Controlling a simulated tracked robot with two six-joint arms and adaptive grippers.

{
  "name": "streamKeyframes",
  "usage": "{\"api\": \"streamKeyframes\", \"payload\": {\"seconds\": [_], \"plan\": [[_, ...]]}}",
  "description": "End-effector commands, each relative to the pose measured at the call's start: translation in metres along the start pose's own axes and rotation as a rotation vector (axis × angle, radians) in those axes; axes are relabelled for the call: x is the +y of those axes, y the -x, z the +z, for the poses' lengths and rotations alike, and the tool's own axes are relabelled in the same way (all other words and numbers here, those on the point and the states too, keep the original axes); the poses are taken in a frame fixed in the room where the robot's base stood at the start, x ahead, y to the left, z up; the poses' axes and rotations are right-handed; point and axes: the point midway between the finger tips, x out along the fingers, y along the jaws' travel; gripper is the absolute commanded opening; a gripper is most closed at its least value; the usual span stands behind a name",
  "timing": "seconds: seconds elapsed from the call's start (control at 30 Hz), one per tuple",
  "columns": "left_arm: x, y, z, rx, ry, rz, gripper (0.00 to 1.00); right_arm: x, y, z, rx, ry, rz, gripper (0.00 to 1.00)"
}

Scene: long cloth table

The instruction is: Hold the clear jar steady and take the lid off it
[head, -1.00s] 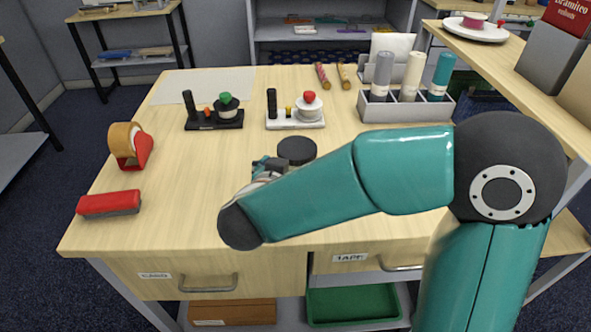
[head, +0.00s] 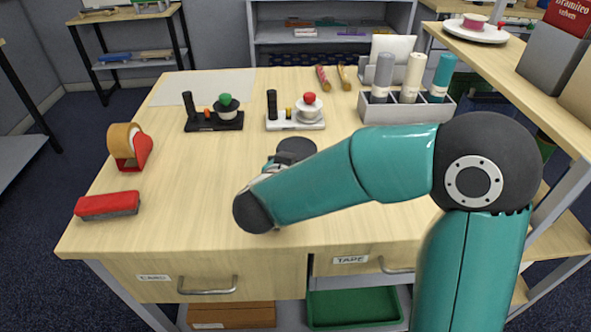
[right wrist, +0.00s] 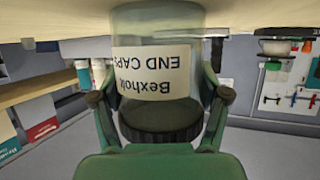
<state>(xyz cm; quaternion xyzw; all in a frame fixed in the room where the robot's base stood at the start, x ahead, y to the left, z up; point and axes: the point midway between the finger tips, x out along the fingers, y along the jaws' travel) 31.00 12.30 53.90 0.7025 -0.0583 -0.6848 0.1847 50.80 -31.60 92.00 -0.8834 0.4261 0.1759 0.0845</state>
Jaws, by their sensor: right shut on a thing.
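The clear jar (right wrist: 198,22) stands on the table and appears upside down in the right wrist view, with a cream label reading "END CAPS". Its dark round lid (right wrist: 160,118) is on it, and the lid also shows in the head view (head: 298,146). My right gripper (right wrist: 160,95) has a finger on each side of the jar, near the label and lid, and is shut on the jar. In the head view my forearm hides most of that gripper and the jar's body. My left gripper is not in view.
A grey holder (head: 398,112) with rolls stands at the back right. The table's left middle is clear.

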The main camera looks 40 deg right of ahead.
Motion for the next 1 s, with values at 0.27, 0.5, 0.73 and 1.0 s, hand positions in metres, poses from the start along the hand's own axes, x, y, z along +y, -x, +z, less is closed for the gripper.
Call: {"api": "streamKeyframes", "payload": {"seconds": [0.27, 0.5, 0.73, 1.0], "plan": [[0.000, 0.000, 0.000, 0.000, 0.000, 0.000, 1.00, 0.000, 0.000, -0.001, 0.000, -0.001, 0.000, 0.39], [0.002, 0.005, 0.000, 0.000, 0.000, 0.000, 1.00, -0.001, 0.006, -0.014, 0.002, -0.004, -0.001, 0.39], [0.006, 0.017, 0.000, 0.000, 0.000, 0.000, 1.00, -0.001, 0.021, -0.051, 0.003, -0.006, -0.003, 0.39], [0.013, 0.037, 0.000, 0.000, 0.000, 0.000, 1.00, -0.001, 0.049, -0.118, 0.002, -0.006, -0.004, 0.39]]}}
